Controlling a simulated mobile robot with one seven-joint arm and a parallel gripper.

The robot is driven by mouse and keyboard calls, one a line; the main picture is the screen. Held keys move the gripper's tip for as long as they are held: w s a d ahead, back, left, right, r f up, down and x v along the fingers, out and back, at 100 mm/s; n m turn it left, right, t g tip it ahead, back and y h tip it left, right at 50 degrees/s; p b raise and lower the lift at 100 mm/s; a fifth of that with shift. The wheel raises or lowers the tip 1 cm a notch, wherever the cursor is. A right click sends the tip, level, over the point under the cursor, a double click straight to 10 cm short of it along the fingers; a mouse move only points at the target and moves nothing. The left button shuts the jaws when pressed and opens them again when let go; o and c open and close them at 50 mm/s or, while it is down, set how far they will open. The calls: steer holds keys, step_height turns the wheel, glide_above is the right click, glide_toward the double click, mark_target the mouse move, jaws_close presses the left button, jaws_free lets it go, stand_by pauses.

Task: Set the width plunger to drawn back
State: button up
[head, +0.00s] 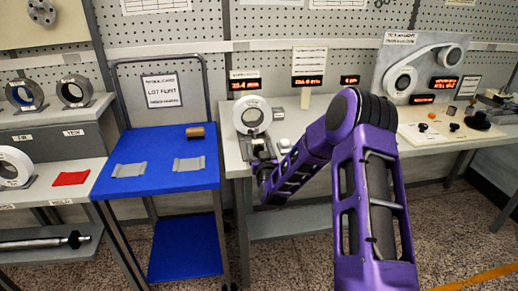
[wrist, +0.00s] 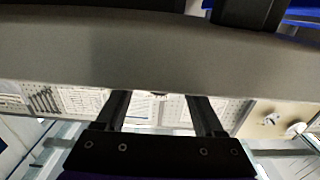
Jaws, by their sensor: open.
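My gripper (head: 260,152) is at the front left end of the grey bench (head: 307,118), just below a white ring-shaped roll (head: 251,115) on a spindle fixture. In the wrist view my gripper's two dark fingers (wrist: 158,100) are apart, with nothing seen between them. A broad grey surface crosses that view in front of the fingertips; I cannot tell whether they touch it. I cannot pick out the width plunger in either view; my gripper and arm cover part of the fixture's front.
Red-digit displays (head: 246,84) stand behind the fixture. Small pale parts (head: 284,143) lie to its right. A blue cart (head: 150,185) with grey pieces and a brown roll (head: 195,132) stands left of the bench. A panel with white rolls (head: 401,80) is at the right.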

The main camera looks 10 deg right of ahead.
jaws_close()
stand_by(0.4)
stand_by(1.1)
